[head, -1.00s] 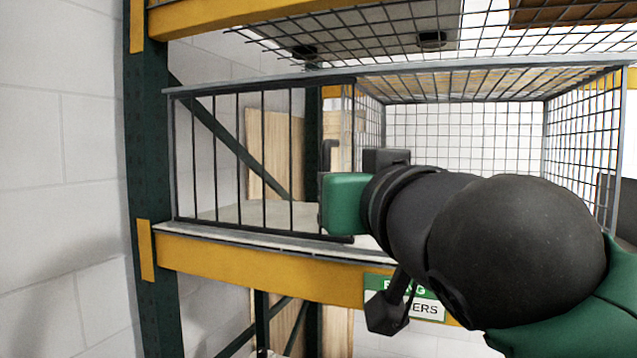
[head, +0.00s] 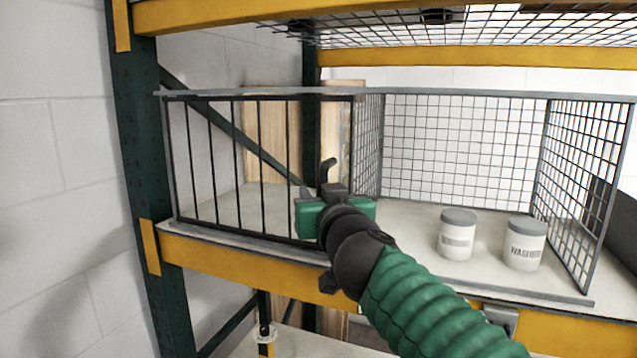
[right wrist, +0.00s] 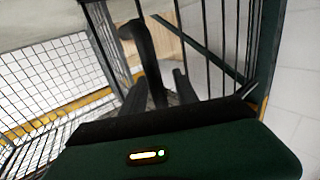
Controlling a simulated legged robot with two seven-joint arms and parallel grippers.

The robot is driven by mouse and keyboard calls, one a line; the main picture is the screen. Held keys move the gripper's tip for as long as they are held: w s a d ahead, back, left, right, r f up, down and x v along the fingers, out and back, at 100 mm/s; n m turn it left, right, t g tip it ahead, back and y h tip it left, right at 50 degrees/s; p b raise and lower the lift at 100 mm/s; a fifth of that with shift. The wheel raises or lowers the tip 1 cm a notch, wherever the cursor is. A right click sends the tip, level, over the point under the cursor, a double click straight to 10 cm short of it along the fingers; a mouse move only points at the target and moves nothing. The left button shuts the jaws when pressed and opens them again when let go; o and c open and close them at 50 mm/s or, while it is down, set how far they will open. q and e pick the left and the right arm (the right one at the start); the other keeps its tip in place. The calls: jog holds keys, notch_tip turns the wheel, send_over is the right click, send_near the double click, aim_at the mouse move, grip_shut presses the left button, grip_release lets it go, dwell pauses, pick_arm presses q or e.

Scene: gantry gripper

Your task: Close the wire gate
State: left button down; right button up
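The wire gate (head: 238,165) is a panel of dark vertical bars across the left part of the cage front in the head view. The right part of the front stands open. A black hooked handle (head: 327,170) shows at the gate's right edge; it also shows in the right wrist view (right wrist: 143,48). My right gripper (head: 318,190) is at this edge, its green body in front of the bars. In the right wrist view its two dark fingers stand apart, with the handle's lower part between them. Contact cannot be told. My left gripper is not in view.
Two white jars with grey lids, a left one (head: 457,236) and a right one (head: 525,245), stand on the shelf behind the open part. A mesh side wall (head: 580,180) bounds the cage at right. A yellow beam (head: 230,272) runs below; a dark green post (head: 145,180) stands left.

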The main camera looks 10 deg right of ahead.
jog(key=shift+d+r, duration=0.1)
jog(key=shift+r, duration=0.1)
jog(key=c, duration=0.5)
grip_shut()
jog(key=shift+f, duration=0.1)
dwell(0.8)
